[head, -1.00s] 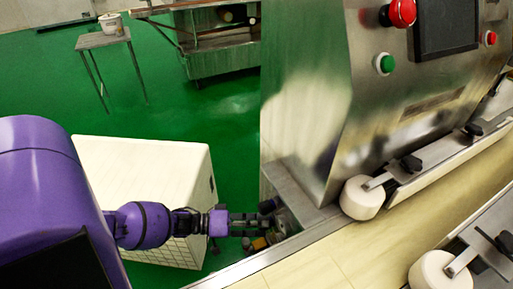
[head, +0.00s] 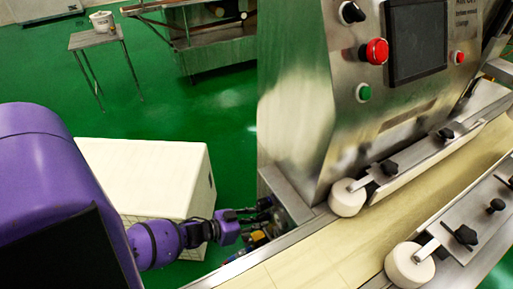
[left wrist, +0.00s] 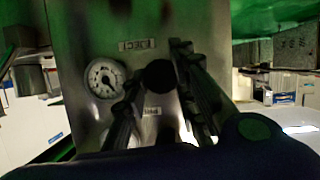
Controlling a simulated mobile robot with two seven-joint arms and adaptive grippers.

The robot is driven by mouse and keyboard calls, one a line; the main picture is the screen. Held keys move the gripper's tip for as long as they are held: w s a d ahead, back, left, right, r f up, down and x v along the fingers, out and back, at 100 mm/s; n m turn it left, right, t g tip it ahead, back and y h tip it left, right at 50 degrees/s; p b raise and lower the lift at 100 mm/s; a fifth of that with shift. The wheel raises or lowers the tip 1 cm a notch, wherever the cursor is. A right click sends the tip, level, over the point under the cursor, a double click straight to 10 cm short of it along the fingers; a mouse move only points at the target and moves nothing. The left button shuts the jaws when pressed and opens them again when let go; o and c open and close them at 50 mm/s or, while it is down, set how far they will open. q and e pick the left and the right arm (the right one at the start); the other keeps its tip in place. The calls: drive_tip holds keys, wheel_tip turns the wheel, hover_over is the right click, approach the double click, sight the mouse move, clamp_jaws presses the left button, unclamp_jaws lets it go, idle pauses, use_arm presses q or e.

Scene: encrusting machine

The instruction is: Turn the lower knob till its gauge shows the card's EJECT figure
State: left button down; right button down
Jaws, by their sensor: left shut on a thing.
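In the left wrist view a dark round knob (left wrist: 160,75) sits on a steel panel (left wrist: 90,25). My left gripper (left wrist: 158,86) has a finger on each side of it and is shut on it. A round white gauge (left wrist: 104,78) with a dark needle is left of the knob; its figures are too small to read. A label plate (left wrist: 138,45) is above the knob and a smaller one (left wrist: 152,111) below. In the head view my left gripper (head: 268,210) reaches the machine's lower side, where the knob is hidden. I see no card with readable figures. My right gripper is not in view.
The steel machine (head: 300,90) stands right of my left arm, with a red button (head: 374,51), a green button (head: 363,92) and a dark screen (head: 416,40). A pale belt (head: 350,255) runs along its front. A white crate (head: 150,165) is beside my arm.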

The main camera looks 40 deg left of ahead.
use_arm(q)
drive_tip(key=shift+d+m+t+y+p, duration=0.4)
drive_tip(key=shift+m+y, duration=0.4)
drive_tip(key=shift+m, duration=0.4)
drive_tip(key=shift+d, duration=0.1)
drive_tip(key=shift+s+d+f, duration=0.1)
drive_tip(key=c, duration=1.6)
unclamp_jaws()
drive_tip(key=shift+m, duration=0.3)
drive_tip(key=shift+o, duration=0.2)
drive_tip(key=shift+a, duration=0.2)
drive_tip(key=v, duration=1.2)
drive_tip(key=shift+d, duration=0.15)
